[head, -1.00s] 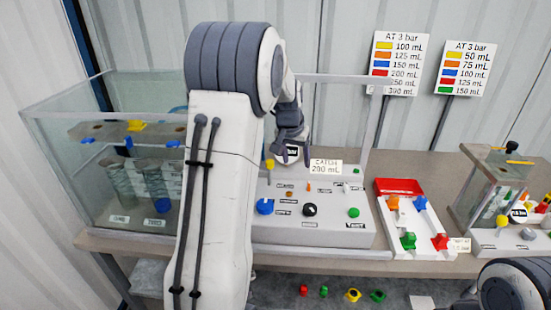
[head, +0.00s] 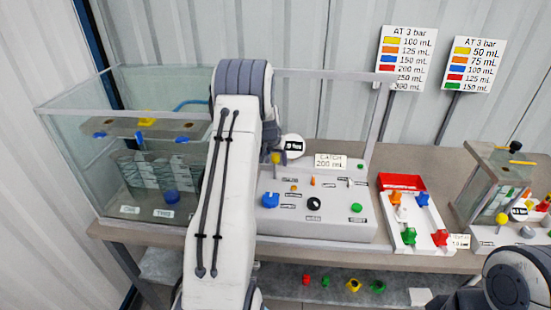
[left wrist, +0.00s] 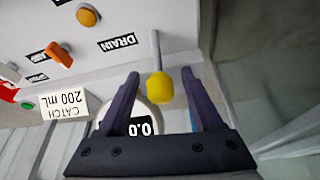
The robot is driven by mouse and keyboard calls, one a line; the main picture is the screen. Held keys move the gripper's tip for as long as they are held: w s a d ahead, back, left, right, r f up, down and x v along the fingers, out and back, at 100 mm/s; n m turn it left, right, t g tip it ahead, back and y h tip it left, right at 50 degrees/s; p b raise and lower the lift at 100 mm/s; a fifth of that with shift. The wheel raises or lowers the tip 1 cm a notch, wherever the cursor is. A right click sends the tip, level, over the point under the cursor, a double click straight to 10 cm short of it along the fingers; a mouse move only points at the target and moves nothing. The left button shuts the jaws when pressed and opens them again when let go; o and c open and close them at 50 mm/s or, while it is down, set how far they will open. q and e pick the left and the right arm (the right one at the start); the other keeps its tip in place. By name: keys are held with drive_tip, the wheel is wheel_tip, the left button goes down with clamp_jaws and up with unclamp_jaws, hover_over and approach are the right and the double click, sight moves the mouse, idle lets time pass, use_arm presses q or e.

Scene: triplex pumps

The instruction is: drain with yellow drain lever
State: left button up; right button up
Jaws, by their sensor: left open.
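The yellow drain lever (head: 276,158) stands at the back left of the white control panel, partly covered by my left arm. In the left wrist view the lever's yellow knob (left wrist: 160,87) sits on a thin metal rod near the DRAIN label (left wrist: 117,41). My left gripper (left wrist: 160,74) is open, with one dark finger on each side of the knob. I see gaps between the knob and both fingers. In the head view most of this gripper is hidden behind my arm. My right gripper is not in view; only part of that arm shows at bottom right.
A glass tank (head: 90,150) stands left of the panel (head: 330,229). The CATCH 200 mL sign (head: 331,161) and a round gauge (head: 293,146) are close to the lever. A tray (head: 425,242) with coloured pieces lies to the right, before a smaller tank (head: 487,187).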

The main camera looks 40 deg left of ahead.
use_arm(q)
drive_tip(key=shift+f, duration=0.1)
clamp_jaws()
idle(1.4)
